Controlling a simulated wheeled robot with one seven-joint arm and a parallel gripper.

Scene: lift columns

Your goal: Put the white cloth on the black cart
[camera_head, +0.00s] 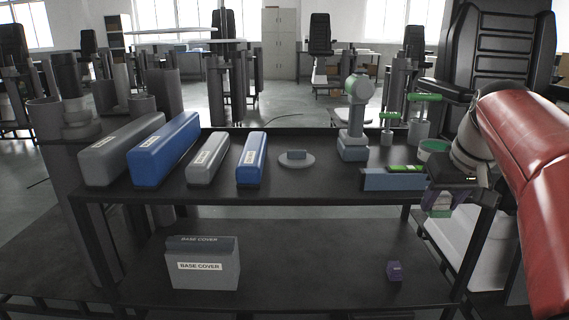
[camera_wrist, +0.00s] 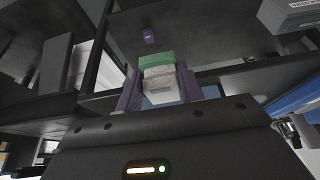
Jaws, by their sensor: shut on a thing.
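My gripper (camera_head: 440,203) points down at the right end of the black cart (camera_head: 300,190), by the front edge of its top shelf. In the wrist view its two purple fingers (camera_wrist: 158,90) are closed on a small white, layered thing with a green end, which looks like the white cloth (camera_wrist: 160,84). The cloth also shows small in the head view, partly hidden by the fingers. The cart's dark lower shelf lies beyond it in the wrist view. I cannot tell whether the cloth touches the cart.
Grey and blue long boxes (camera_head: 165,148), a round dish (camera_head: 297,160), a grey-green device (camera_head: 354,120) and a blue box (camera_head: 388,180) stand on the top shelf. The lower shelf holds a base cover box (camera_head: 203,268) and a purple box (camera_head: 394,271). The top shelf's front middle is clear.

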